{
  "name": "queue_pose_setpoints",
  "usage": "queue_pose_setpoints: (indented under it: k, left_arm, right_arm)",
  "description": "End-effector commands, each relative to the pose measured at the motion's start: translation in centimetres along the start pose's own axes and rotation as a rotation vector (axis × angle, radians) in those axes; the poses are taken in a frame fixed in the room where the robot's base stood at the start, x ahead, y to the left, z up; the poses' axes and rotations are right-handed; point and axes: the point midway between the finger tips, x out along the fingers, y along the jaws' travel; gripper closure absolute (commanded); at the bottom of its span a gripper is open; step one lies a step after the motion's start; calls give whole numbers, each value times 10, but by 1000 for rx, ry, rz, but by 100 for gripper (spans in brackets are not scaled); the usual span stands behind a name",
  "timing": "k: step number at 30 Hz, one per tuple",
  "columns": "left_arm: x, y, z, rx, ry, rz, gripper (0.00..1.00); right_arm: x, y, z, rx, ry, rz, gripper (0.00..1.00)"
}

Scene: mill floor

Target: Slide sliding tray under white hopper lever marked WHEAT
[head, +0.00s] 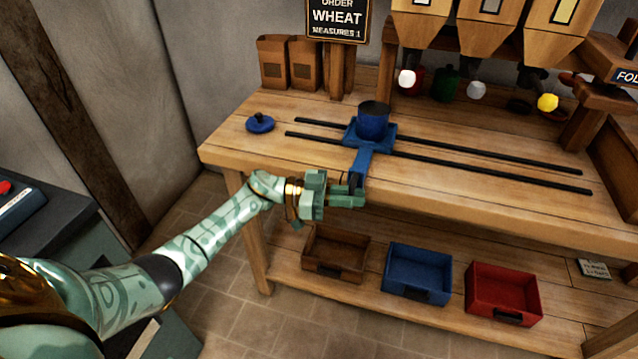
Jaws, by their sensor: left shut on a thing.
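The blue sliding tray (384,143) sits on two black rails on the bench, near their left part. A dark blue cup (373,122) stands upright on it. Its blue handle (363,163) reaches toward the front edge. My left gripper (355,190) is shut on the handle's front end. Wooden hoppers (482,35) hang at the upper right, cut off by the frame. My right gripper is out of view.
A sign (338,17) reads WHEAT, MEASURES 1. A blue lid (260,123) lies left of the rails (480,155). Brown bags (273,62) stand behind. The rails run clear to the right. Brown, blue and red bins (504,293) sit on the lower shelf.

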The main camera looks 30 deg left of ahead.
Motion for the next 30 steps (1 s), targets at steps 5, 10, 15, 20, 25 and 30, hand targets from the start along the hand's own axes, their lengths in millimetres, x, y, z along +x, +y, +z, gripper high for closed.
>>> queue_pose_setpoints:
  k: [5, 10, 15, 20, 25, 30]
  left_arm:
    - [33, 7, -3, 2, 2, 1, 100]
    - [53, 10, -1, 2, 1, 1, 100]
    - [62, 12, 0, 2, 1, 1, 100]
    - [64, 12, 0, 1, 1, 0, 100]
    - [64, 12, 0, 1, 2, 0, 100]
    - [64, 12, 0, 1, 1, 0, 69]
  right_arm:
    - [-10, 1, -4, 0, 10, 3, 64]
    - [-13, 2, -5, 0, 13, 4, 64]
    - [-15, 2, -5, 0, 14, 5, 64]
    - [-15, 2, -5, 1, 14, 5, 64]
    - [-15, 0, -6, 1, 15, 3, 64]
    - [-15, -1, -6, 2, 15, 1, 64]
